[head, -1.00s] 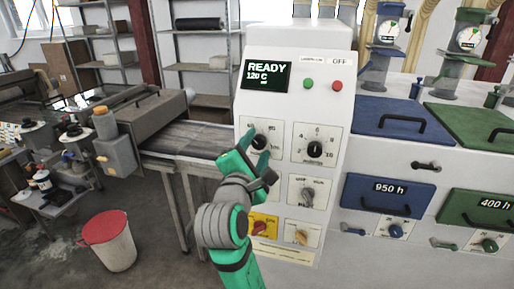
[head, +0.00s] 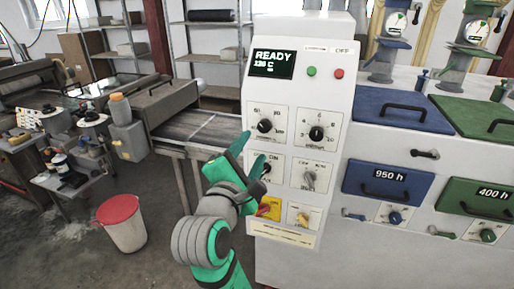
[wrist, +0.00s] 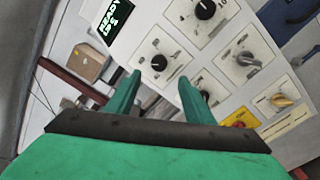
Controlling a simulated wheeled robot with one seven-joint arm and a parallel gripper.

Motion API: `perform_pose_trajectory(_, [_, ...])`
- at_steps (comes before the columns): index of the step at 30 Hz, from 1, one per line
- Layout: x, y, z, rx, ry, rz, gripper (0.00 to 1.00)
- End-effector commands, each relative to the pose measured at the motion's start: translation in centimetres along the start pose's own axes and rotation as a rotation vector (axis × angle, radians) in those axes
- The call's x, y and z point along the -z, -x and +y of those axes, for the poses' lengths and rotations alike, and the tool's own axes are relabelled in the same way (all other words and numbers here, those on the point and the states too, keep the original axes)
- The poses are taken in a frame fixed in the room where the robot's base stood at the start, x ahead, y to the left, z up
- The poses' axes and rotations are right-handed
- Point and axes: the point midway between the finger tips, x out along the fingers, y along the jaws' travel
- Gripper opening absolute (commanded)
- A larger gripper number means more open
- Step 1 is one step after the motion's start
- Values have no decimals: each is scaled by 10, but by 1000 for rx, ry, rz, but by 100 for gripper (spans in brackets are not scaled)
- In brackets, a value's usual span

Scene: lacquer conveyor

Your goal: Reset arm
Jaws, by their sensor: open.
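My gripper (head: 252,152) is green with grey joints and stands in front of the left side of the white control panel (head: 297,95). Its two fingers are apart with nothing between them. In the head view the fingertips lie just below and left of the upper-left black dial (head: 265,126) and partly cover the middle-left dial (head: 265,168). In the wrist view my gripper (wrist: 160,76) is open, and the upper-left dial (wrist: 159,62) shows beyond the gap between the fingers. The distance from fingertips to panel is hard to tell.
The panel's screen (head: 272,63) reads READY above a blurred temperature. A yellow plate with a red knob (head: 270,208) sits low on the panel. Blue drawer (head: 388,188) and green drawer (head: 478,204) stand right. A conveyor (head: 195,128) and red-topped bucket (head: 122,222) are left.

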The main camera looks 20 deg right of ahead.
Motion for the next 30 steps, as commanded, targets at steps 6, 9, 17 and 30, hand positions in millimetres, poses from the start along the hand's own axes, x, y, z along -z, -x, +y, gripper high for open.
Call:
perform_pose_trajectory(6, [2,3,2,-2,0,2,48])
perform_pose_trajectory(9, [3,3,2,-2,0,3,48])
perform_pose_trajectory(17, [22,4,-15,-2,-53,39,48])
perform_pose_trajectory(30, [126,39,-122,21,-441,236,48])
